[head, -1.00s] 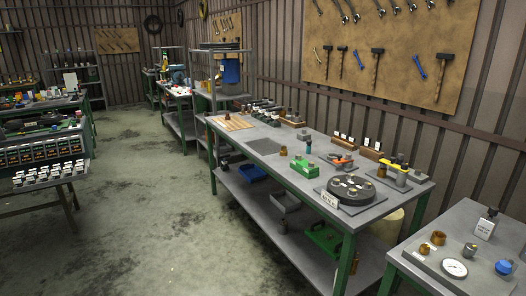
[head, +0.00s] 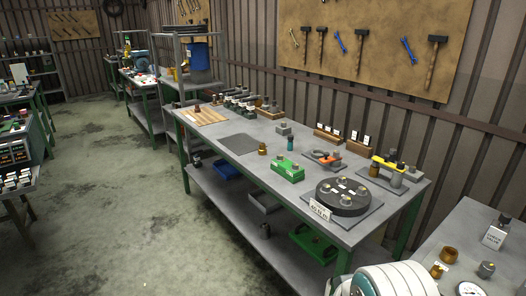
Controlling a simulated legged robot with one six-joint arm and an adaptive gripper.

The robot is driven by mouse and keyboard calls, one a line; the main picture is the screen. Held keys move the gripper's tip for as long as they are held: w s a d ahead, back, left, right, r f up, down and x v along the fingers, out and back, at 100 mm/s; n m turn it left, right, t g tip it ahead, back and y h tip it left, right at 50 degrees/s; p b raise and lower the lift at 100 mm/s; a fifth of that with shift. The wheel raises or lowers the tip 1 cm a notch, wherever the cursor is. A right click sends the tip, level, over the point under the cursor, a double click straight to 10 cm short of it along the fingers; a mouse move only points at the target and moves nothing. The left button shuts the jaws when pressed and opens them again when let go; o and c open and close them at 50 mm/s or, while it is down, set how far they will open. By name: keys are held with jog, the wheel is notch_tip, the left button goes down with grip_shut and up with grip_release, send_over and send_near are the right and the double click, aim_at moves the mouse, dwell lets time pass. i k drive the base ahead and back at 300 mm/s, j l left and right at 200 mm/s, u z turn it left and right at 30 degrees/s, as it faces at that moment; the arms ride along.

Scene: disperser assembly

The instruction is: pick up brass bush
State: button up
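A small brass cylinder (head: 262,149) that looks like a bush stands on the long grey workbench (head: 225,172), near its middle. Two more brass-coloured round parts, a larger one (head: 449,254) and a smaller one (head: 437,270), are on the separate bench at the lower right. I cannot tell which of these is the brass bush. A white rounded part at the bottom edge looks like my own arm. My gripper is not in view, so whether it is open or holding something is hidden.
A black round disc fixture (head: 342,197), a green block (head: 288,171), a teal cylinder (head: 290,143) and a yellow-topped clamp (head: 388,166) crowd the long bench's right half. A grey mat (head: 231,143) lies bare. The floor (head: 120,200) on the left is open.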

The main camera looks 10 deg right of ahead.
aim_at(262, 150)
jog(key=i+j+z, duration=0.1)
jog(key=z, duration=0.6)
jog(key=i+j+z, duration=0.3)
jog(key=j, duration=0.25)
jog(key=i+j+z, duration=0.3)
jog(key=j, duration=0.35)
jog(key=i+j+z, duration=0.15)
jog(key=j, duration=0.2)
jog(key=i+j, duration=0.15)
jog(key=j, duration=0.25)
jog(key=i+j, duration=0.1)
jog(key=j, duration=0.3)
jog(key=i+j+z, duration=0.1)
jog(key=j, duration=0.3)
jog(key=i+j, duration=0.15)
jog(key=j, duration=0.25)
jog(key=i+j, duration=0.15)
jog(key=j, duration=0.25)
jog(key=i+j, duration=0.1)
jog(key=j, duration=0.3)
jog(key=i+j+z, duration=0.1)
jog(key=j, duration=0.35)
